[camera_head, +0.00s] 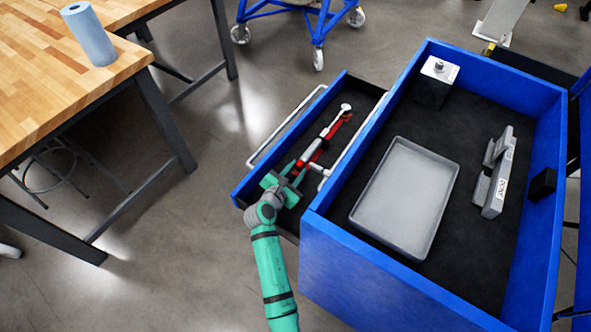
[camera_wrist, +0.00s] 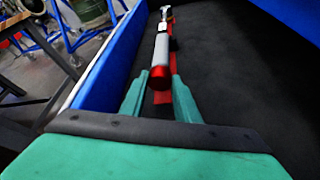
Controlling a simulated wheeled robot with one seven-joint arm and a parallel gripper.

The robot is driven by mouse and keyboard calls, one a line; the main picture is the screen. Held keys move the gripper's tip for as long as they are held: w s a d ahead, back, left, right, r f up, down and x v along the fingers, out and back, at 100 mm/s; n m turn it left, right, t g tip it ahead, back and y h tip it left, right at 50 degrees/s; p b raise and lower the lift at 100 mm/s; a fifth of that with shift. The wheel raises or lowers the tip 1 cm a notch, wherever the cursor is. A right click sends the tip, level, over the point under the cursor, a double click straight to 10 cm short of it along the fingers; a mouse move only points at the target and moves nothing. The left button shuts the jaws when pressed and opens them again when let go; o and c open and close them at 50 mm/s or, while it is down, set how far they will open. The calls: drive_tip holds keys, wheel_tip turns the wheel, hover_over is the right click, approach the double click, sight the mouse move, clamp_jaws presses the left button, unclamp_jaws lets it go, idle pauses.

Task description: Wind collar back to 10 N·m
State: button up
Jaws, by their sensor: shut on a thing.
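A torque wrench (camera_head: 331,127) with a silver shaft and a red end lies along the pulled-out blue drawer (camera_head: 239,193), its head toward the back. In the wrist view the wrench (camera_wrist: 162,52) points away from me, with its red end cap nearest. A red strip (camera_wrist: 164,98) shows beneath it. My green gripper (camera_head: 290,172) is over the drawer's near end. In the wrist view its fingers (camera_wrist: 162,82) stand on either side of the red end and are shut on the wrench. The exact contact and any scale marks are too small to read.
A blue-walled bench top (camera_head: 430,298) to the right holds a grey tray (camera_head: 372,214), a grey labelled block (camera_head: 495,175) and a black box with a white top (camera_head: 437,75). A wooden table (camera_head: 50,75) with a blue roll (camera_head: 90,35) stands left. Floor between them is clear.

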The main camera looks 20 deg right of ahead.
drive_tip(key=shift+s+d+m+t+y, duration=0.15)
drive_tip(key=shift+m+t+y, duration=0.15)
drive_tip(key=shift+m+t, duration=0.6)
drive_tip(key=shift+m, duration=0.3)
drive_tip(key=o, duration=1.1)
drive_tip(key=shift+c, duration=0.2)
